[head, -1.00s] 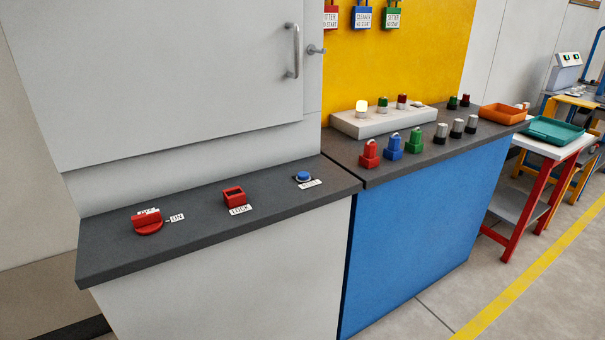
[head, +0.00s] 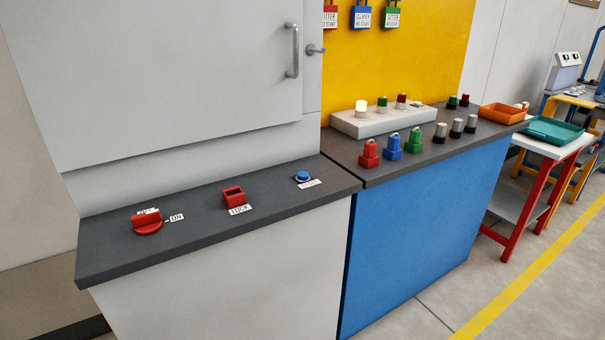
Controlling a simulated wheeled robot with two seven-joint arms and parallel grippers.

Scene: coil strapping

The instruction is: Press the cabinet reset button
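The blue reset button (head: 303,176) sits on the dark shelf top (head: 200,246) of the grey cabinet, near its right end, with a small white label (head: 310,184) beside it. The label is too small to read clearly. To its left on the same shelf are a red square lock piece (head: 234,197) with a LOCK label and a red rotary switch (head: 147,223) with an ON label. Neither of my grippers is in view.
The cabinet door (head: 170,80) with a handle (head: 292,50) rises behind the shelf. On the adjoining counter stand red (head: 369,154), blue (head: 393,146) and green (head: 413,139) padlocks, a light panel (head: 385,120) with one lamp lit, and an orange tray (head: 502,114).

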